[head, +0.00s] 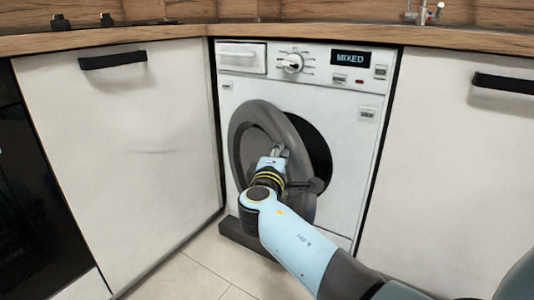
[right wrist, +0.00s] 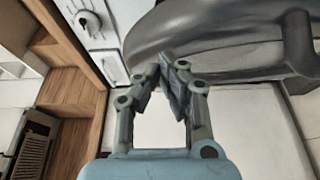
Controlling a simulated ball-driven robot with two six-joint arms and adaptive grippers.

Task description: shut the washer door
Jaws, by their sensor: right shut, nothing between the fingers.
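The white washer (head: 345,125) stands under the worktop between two cabinets. Its round grey door (head: 241,135) is ajar, and the dark drum opening (head: 318,145) shows along its right side. A dark handle piece (head: 317,186) sits at the door's lower right edge. My right gripper (head: 279,151) is shut and empty, in front of the door's middle. In the right wrist view my right gripper (right wrist: 172,68) has its fingertips together close to the grey door rim (right wrist: 215,28); whether they touch it is unclear. My left gripper is out of view.
White cabinets with black handles stand to the left (head: 130,130) and right (head: 450,160). The wooden worktop (head: 190,37) runs above, with a hob at the left and a tap at the right. Pale floor tiles (head: 190,275) are clear at the lower left.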

